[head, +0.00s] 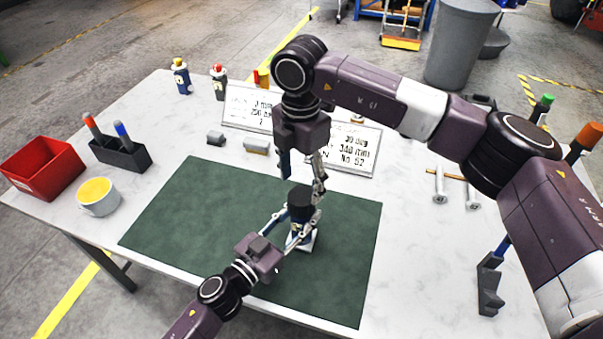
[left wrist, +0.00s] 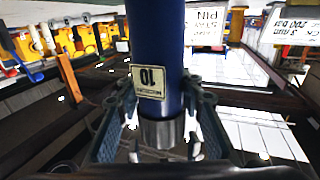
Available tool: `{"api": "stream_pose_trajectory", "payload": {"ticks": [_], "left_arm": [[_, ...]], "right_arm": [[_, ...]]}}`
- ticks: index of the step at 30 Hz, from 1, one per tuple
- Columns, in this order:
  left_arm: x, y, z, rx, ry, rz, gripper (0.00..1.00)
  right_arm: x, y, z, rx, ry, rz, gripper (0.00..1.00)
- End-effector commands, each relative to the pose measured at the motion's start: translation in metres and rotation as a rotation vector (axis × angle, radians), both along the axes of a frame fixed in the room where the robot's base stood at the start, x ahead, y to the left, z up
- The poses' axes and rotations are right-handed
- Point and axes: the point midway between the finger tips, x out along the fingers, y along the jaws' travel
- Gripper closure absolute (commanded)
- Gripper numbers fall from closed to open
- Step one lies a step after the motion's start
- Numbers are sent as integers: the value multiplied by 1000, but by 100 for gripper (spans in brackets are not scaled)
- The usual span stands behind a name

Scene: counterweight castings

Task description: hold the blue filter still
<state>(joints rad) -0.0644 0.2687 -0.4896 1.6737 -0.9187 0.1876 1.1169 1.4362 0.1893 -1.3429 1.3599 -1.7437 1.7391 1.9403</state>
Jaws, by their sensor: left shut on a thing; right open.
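The blue filter (head: 299,213) stands upright near the middle of the green mat (head: 200,215), its dark top facing up. In the left wrist view the filter (left wrist: 158,50) is a blue cylinder with a pale label and a silver end band. My left gripper (head: 299,229) is shut on its lower part, with a finger on each side; the left gripper also shows in the wrist view (left wrist: 160,120). My right gripper (head: 302,183) points down, open, right at the filter's top. Whether it touches the top I cannot tell.
Bolts (head: 439,185) lie at right. The mat's left part is clear.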

Motion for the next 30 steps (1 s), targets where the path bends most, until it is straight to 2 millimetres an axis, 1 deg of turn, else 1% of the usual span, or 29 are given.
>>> {"api": "stream_pose_trajectory", "payload": {"ticks": [3, 30], "left_arm": [[-1, -1, -1, -3, 3, -3, 100], [-1, -1, -1, -3, 3, -3, 100]], "right_arm": [[0, 0, 2, 0, -1, 218, 41], [0, -1, 11, 1, -1, 1895, 41]]}}
